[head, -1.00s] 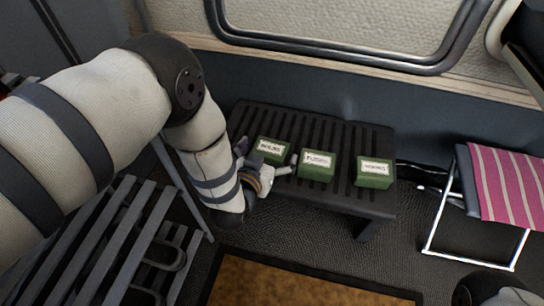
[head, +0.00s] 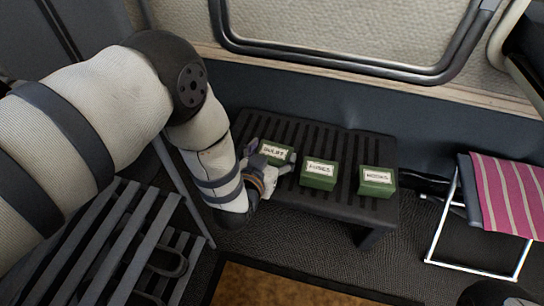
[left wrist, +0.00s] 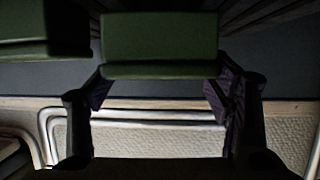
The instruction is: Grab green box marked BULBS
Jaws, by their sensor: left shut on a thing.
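The green box marked BULBS (head: 276,153) is the leftmost of three green boxes on the dark slatted bench. Its white label faces up and is tilted and small in the head view. My left gripper (head: 264,163) is at the box's near-left side and shut on it, hiding part of it. In the left wrist view the green box (left wrist: 160,35) sits between the two purple-padded fingers of the gripper (left wrist: 158,90). I cannot tell whether the box is lifted off the slats. My right gripper is not in view.
A green box marked FUSES (head: 319,175) stands close to the right, and one marked HOOKS (head: 377,182) farther right, on the bench (head: 340,207). A striped pink folding stool (head: 503,190) stands at right. A grey slatted seat (head: 110,245) is at lower left.

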